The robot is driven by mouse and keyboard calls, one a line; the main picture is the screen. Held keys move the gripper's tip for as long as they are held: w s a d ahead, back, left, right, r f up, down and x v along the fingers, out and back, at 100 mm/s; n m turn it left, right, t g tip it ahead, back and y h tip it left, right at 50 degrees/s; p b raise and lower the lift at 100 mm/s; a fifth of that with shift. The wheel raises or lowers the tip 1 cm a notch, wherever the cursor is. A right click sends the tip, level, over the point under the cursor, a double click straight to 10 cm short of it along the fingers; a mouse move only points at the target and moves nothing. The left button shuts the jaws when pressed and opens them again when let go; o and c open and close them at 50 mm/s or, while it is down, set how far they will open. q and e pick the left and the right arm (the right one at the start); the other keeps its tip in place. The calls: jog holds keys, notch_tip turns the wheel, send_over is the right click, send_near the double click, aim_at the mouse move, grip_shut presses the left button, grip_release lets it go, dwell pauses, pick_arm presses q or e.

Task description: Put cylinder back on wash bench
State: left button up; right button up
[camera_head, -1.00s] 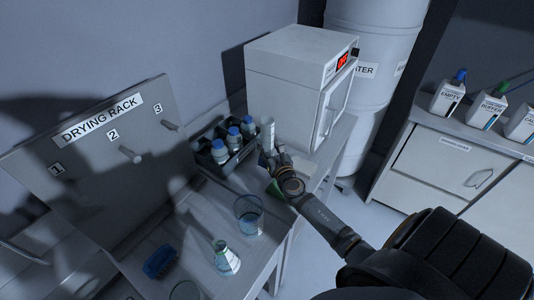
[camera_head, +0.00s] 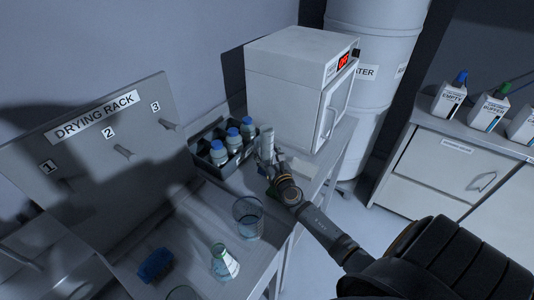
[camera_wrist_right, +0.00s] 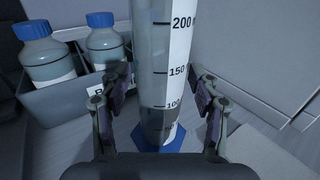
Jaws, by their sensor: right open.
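A clear graduated cylinder (camera_wrist_right: 160,60) with a white scale and a blue hexagonal foot (camera_wrist_right: 158,137) stands upright on the bench (camera_head: 208,226). It stands beside the bottle rack and in front of the white oven; in the head view the cylinder (camera_head: 267,140) rises just beyond my right gripper (camera_head: 267,164). In the right wrist view the fingers of my right gripper (camera_wrist_right: 158,92) are spread to either side of the cylinder's lower part, open around it. Some dark grey content shows low in the cylinder. My left gripper is not in view.
A dark rack (camera_head: 220,160) with blue-capped bottles (camera_head: 233,137) is close left of the cylinder. The oven (camera_head: 300,85) is behind it. The drying rack (camera_head: 80,150) is at left.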

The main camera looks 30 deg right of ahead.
jog(key=shift+r, duration=0.2)
jog(key=b+v, duration=0.2)
jog(key=v, duration=0.9)
jog(key=shift+s+f, duration=0.15)
jog(key=shift+s+a, duration=0.15)
jog(key=shift+s, duration=0.15)
